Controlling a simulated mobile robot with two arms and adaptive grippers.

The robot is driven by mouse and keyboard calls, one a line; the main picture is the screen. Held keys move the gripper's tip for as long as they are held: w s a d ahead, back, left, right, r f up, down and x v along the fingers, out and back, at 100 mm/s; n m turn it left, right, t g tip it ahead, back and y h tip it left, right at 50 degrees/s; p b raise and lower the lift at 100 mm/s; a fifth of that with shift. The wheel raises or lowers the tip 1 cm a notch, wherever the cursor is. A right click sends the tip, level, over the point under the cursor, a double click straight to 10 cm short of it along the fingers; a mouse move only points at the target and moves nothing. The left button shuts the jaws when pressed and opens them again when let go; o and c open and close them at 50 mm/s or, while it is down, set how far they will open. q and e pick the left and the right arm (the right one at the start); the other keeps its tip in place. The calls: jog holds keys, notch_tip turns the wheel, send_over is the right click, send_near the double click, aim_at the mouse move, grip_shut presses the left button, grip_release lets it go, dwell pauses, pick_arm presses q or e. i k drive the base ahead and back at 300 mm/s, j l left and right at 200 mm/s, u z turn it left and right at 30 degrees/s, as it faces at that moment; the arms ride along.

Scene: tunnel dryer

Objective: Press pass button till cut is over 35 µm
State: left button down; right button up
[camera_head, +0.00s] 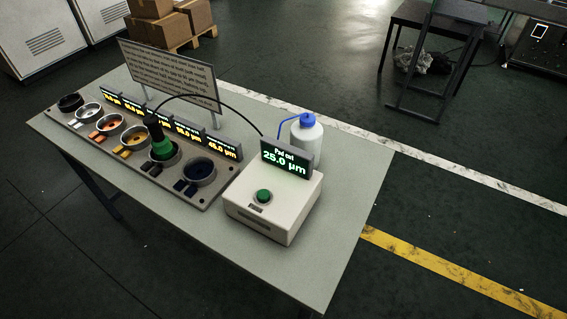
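A green round pass button (263,196) sits on top of a white box (287,211) at the right of the table. A display (286,159) on the box reads "Pad cut 25.0 µm" in green. A black cable arcs from the box to a green-bodied tool (162,143) that stands upright in one of the cups of a grey rack. Neither of my grippers shows in the head view, and nothing touches the button.
The rack (206,203) holds several coloured cups with small yellow-lit displays behind them. A sign (169,78) stands behind it. A white bottle with a blue cap (307,137) stands behind the box. The table front (281,274) is bare.

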aim_at(263, 195)
jog(key=l+u, duration=0.1)
jog(key=l, duration=0.6)
jog(key=k+l+u, duration=0.15)
jog(key=l, duration=0.55)
jog(key=l+u, duration=0.1)
jog(key=l, duration=0.65)
